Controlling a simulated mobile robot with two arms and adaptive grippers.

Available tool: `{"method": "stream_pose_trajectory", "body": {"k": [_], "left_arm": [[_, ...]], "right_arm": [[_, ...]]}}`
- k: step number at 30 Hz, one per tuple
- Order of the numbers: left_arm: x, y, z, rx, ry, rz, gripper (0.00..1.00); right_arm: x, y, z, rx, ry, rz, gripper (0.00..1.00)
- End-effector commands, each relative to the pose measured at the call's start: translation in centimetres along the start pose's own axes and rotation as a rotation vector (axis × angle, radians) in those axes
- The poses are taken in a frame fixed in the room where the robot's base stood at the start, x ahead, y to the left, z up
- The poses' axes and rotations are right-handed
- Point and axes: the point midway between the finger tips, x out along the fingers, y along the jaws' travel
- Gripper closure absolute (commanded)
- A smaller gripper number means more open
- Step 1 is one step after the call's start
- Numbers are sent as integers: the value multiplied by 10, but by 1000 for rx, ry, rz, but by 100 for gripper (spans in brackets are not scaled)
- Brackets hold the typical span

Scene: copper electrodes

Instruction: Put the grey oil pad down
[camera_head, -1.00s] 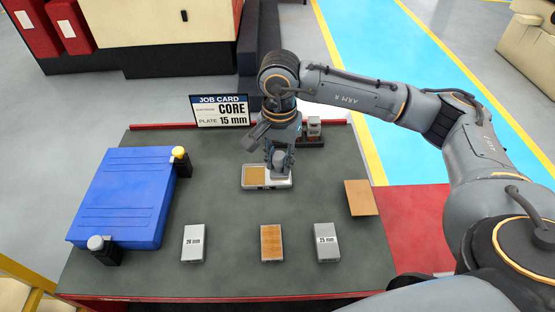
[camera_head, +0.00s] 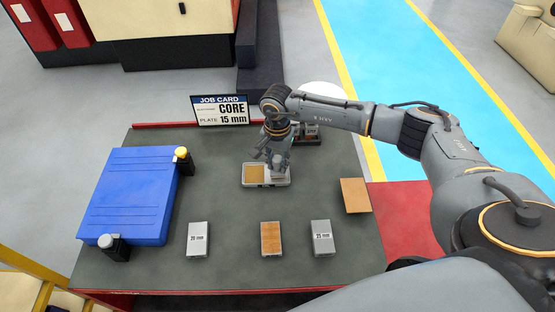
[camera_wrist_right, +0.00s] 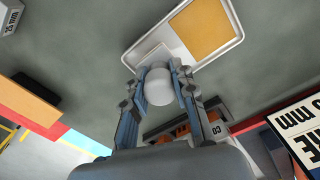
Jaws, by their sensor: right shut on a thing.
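My right gripper (camera_head: 278,168) is shut on the grey oil pad (camera_wrist_right: 161,84), with the fingers on either side of its pale round knob. The pad's flat pale base is at the right part of a shallow light tray (camera_head: 251,185) in the head view. I cannot tell whether it rests on the tray floor. A tan-orange pad (camera_head: 254,173) fills the tray's left part; it also shows in the wrist view (camera_wrist_right: 205,27). My left gripper is not in view.
A blue case (camera_head: 130,195) lies on the left of the table. Along the front are a 20 mm block (camera_head: 198,239), a copper-coloured block (camera_head: 271,239) and a 25 mm block (camera_head: 322,238). A brown plate (camera_head: 355,195) lies at the right. The job card (camera_head: 220,110) stands behind.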

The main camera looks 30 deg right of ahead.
Motion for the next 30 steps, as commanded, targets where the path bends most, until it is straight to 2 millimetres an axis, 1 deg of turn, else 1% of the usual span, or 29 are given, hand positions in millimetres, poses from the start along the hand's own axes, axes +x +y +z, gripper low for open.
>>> {"method": "stream_pose_trajectory", "body": {"k": [7, 8, 9, 11, 20, 23, 24, 26, 29, 30], "left_arm": [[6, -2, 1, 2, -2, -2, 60], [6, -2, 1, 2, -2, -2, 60], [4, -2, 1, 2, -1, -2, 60], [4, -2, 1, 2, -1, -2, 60], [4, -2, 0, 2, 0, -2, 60], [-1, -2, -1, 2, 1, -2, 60], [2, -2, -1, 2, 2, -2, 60], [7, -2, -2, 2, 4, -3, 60], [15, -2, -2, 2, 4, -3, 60], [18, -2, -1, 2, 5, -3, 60]], "right_arm": [[5, 0, 0, 1, 0, 0, 99], [4, 0, 0, 1, 0, 1, 72], [3, 0, 0, 1, 0, 1, 64], [3, 0, 0, 1, 0, 1, 52], [2, 0, 0, 1, 0, 1, 51], [-2, 0, 0, 1, 0, 1, 51], [-4, 0, -1, 1, 1, -1, 51], [-11, 0, -1, 1, 2, -2, 51], [-31, -1, -1, 0, 4, -3, 51], [-40, -1, -1, 0, 3, -5, 51]]}}
